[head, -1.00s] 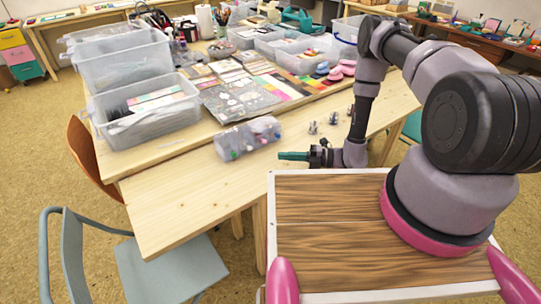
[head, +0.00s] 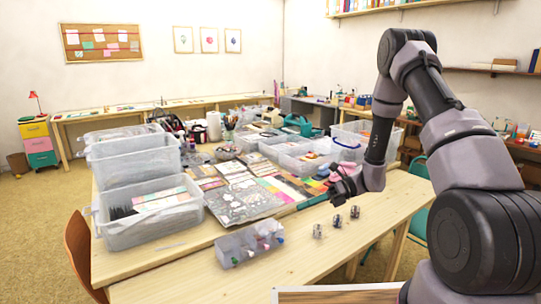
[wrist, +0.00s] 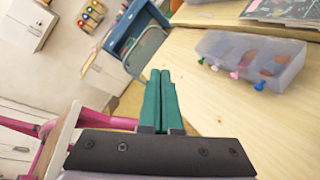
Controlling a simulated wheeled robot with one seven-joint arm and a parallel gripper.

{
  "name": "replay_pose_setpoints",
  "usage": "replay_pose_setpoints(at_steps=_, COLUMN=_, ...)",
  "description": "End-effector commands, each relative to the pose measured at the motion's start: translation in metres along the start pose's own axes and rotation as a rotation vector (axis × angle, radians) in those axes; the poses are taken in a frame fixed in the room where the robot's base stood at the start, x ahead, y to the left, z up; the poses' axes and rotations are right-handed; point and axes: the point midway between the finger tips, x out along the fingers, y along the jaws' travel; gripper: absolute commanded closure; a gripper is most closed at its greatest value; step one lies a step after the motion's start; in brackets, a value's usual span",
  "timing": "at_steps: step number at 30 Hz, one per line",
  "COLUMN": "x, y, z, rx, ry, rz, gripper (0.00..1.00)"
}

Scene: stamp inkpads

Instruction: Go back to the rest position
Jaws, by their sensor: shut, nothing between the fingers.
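My gripper (head: 312,202) is at the end of my arm, raised above the wooden table (head: 205,284) in the head view. Its teal fingers point left in that view and lie together, shut with nothing between them. In the wrist view the two fingers (wrist: 162,78) run side by side from the dark gripper body. The gripper touches nothing that I can see. My arm reaches in from the right of the head view.
A clear box (head: 238,247) with small colored items stands on the near table; it also shows in the wrist view (wrist: 282,52). Small stamps (head: 336,224) stand right of it. Clear bins (head: 150,221) and inkpads crowd the table behind.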

Motion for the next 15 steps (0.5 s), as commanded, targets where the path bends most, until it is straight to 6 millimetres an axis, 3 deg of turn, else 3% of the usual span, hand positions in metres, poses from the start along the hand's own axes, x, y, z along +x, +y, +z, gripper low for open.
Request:
replay_pose_setpoints(at_steps=1, x=-0.009, y=0.018, z=0.014, rx=-0.088, ry=0.043, rz=-0.019, gripper=1.0)
replay_pose_setpoints(at_steps=6, x=-0.035, y=0.072, z=0.039, rx=-0.377, ry=0.204, rz=-0.076, gripper=1.0)
replay_pose_setpoints(at_steps=15, x=-0.08, y=0.164, z=0.062, rx=-0.871, ry=0.507, rz=-0.192, gripper=1.0)
